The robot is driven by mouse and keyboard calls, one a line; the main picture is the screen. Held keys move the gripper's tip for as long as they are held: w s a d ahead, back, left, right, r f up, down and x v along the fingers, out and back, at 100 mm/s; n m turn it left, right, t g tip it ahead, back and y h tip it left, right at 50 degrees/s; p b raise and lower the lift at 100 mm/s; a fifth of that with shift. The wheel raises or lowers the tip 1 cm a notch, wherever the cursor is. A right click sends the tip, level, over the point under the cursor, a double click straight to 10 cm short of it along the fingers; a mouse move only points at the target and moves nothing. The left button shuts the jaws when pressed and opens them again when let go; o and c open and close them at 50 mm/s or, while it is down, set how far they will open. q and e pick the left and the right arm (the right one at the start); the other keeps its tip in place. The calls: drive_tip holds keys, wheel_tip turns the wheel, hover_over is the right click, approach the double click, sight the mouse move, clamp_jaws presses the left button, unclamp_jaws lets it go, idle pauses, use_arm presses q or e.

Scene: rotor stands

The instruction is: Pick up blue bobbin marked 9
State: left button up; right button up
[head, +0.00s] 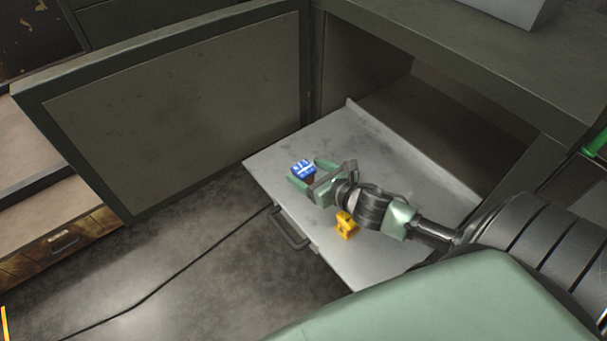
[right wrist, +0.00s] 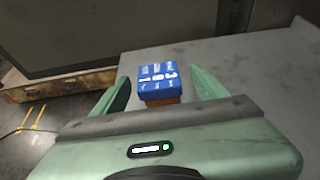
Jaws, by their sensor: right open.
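The blue bobbin (head: 302,168) stands near the left corner of the grey pull-out shelf. It also shows in the right wrist view (right wrist: 168,77), with a blue square top bearing white print and a brown lower part. The number on it is too small to read surely. My right gripper (head: 312,172) is open, with its green fingers on either side of the bobbin; in the right wrist view the fingers (right wrist: 164,92) flank it with gaps. The bobbin's base is partly hidden by the gripper body. My left gripper is not in view.
A yellow block (head: 346,225) sits on the shelf (head: 400,150) below my right wrist. An open cabinet door (head: 180,110) stands left of the shelf. The cabinet opening (head: 440,120) is behind it. A dark cable (head: 190,265) lies on the floor.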

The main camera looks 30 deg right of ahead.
sight(297, 166)
drive_tip(key=p+x, duration=0.1)
drive_tip(key=x, duration=0.4)
drive_tip(key=shift+s+r, duration=0.1)
clamp_jaws()
